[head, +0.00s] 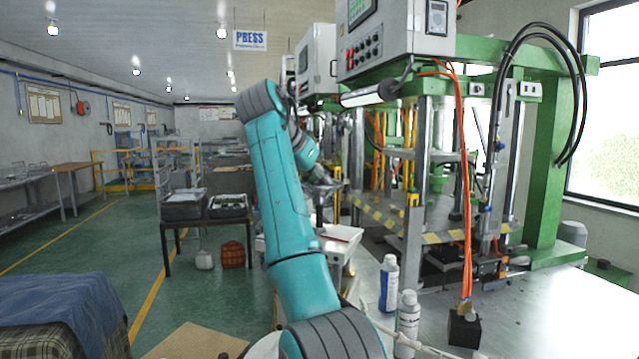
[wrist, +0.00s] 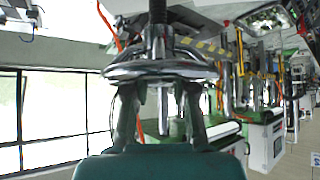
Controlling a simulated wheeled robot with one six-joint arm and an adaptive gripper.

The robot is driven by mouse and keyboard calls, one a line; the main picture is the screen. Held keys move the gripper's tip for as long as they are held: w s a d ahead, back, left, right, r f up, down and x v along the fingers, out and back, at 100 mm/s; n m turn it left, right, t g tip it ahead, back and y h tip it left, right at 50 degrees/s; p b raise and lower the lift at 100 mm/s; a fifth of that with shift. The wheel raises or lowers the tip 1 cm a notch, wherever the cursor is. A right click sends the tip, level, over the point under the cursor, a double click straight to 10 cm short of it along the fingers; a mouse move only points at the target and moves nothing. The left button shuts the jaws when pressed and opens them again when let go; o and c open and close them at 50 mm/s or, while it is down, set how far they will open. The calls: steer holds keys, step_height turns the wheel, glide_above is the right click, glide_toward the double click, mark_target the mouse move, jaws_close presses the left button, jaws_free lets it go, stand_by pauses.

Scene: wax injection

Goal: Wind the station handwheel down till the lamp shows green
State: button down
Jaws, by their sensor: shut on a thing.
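The station handwheel (wrist: 158,70), a shiny metal wheel with a dark threaded spindle, fills the upper middle of the wrist view. My gripper (wrist: 160,90) is shut on it, with one finger at each side of the rim's underside. In the head view my gripper (head: 322,182) is small beyond my teal arm, near the press, and its hold on the wheel cannot be made out there. I cannot make out a lit green lamp in either view.
A press with green frame (head: 548,170) stands at the right, with a control box (head: 362,52) above. White bottles (head: 389,283) and a black block (head: 464,328) stand on the metal table (head: 560,310).

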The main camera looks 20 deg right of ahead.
steer(key=m+g+h, duration=0.1)
steer(key=m+g, duration=0.1)
steer(key=m, duration=0.1)
steer(key=shift+m+g, duration=0.4)
steer(key=shift+m, duration=0.2)
steer(key=c, duration=1.2)
jaws_free()
steer(key=v, duration=0.6)
steer(key=shift+a+r, duration=0.2)
steer(key=shift+a, duration=0.15)
steer(key=shift+s+a+r, duration=0.15)
steer(key=shift+a+r, duration=0.05)
steer(key=shift+a, duration=0.1)
